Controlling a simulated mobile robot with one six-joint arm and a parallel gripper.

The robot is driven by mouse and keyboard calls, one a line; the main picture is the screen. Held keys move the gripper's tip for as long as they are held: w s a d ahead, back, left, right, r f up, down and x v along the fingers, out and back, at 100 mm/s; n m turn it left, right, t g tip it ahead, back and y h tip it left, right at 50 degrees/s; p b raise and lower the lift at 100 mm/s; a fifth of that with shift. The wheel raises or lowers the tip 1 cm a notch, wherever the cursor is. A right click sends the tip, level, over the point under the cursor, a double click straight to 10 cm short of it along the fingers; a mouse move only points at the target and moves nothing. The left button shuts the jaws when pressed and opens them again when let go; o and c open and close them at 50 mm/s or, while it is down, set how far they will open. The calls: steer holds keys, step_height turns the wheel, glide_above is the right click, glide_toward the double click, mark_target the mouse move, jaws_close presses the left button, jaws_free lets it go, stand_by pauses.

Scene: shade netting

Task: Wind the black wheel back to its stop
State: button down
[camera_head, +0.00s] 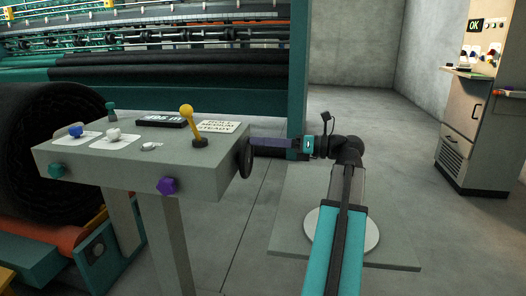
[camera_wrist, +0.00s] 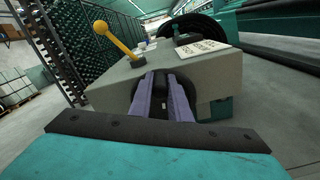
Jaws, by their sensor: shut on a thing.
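The black wheel (camera_head: 246,158) is mounted on the right end face of a grey control box (camera_head: 88,164). My gripper (camera_head: 254,143) reaches it from the right, with its purple fingers at the wheel's upper part. In the wrist view, the two purple fingers (camera_wrist: 161,84) point at the box's end face and are shut on the wheel (camera_wrist: 192,92). The fingers hide much of the wheel there. No stop or mark for the wheel can be made out.
On the box are a yellow-knobbed lever (camera_head: 187,112), a display (camera_head: 161,120), a printed card (camera_head: 217,126), and blue and white knobs. A purple knob (camera_head: 167,186) is on its front. A big black roll (camera_head: 50,150) stands left. Floor to the right is open before a cabinet (camera_head: 470,130).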

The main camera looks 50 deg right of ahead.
steer(key=shift+s+a+f+n+b, duration=0.1)
steer(key=shift+s+a+n+b, duration=0.1)
steer(key=shift+n+b, duration=0.25)
steer(key=shift+s+a+f+n+b, duration=0.1)
steer(key=shift+a+n+b, duration=0.15)
steer(key=shift+n, duration=0.3)
steer(key=c, duration=1.7)
jaws_free()
steer(key=shift+r, duration=0.15)
steer(key=shift+o, duration=0.2)
steer(key=shift+d, duration=0.15)
steer(key=shift+s+d+r, duration=0.1)
steer(key=shift+s+d, duration=0.2)
steer(key=shift+s, duration=0.1)
steer(key=p+v, duration=0.3)
steer(key=v, duration=0.9)
steer(key=shift+s, duration=0.4)
